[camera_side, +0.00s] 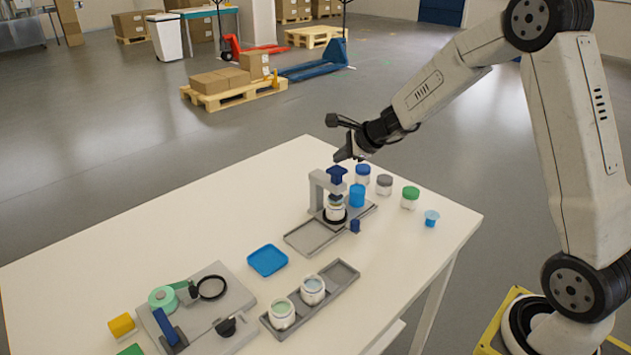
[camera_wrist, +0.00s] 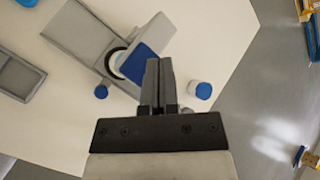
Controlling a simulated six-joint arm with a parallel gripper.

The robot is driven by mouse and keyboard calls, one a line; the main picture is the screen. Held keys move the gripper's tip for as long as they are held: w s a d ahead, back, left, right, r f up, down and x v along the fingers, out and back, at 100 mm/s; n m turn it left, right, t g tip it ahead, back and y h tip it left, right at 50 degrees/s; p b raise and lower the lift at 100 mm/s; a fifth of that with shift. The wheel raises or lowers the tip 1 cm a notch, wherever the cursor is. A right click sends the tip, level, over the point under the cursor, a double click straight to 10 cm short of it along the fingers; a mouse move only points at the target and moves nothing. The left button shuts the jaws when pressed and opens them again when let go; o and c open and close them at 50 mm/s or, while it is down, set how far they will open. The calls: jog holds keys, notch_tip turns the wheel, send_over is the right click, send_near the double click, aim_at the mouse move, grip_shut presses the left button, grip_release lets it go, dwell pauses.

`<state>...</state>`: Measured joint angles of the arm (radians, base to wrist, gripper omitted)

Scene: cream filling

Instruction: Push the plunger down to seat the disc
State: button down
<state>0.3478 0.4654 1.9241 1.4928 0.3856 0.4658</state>
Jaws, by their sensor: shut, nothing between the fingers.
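The plunger (camera_side: 337,174) has a dark blue square top and stands in a grey press frame (camera_side: 317,187) at the table's right part. A white jar (camera_side: 335,212) stands under the plunger. In the wrist view the plunger's blue top (camera_wrist: 134,64) lies left of my fingertips, over the white ring of the jar. My gripper (camera_side: 345,156) is shut and empty, just above and beside the plunger top. Its closed fingers also show in the wrist view (camera_wrist: 160,66). Whether they touch the plunger is unclear.
Jars with blue (camera_side: 363,172), grey (camera_side: 384,183) and green (camera_side: 410,196) lids stand right of the press. A tray (camera_side: 343,275) with two jars, a blue dish (camera_side: 267,260) and a grey board (camera_side: 228,288) lie in front.

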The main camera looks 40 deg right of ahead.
jog(key=shift+f, duration=1.35)
dwell(1.9)
jog(key=shift+r, duration=1.35)
jog(key=shift+r, duration=0.15)
notch_tip(320, 180, up, 6)
jog(key=shift+f, duration=0.15)
dwell(0.5)
dwell(0.5)
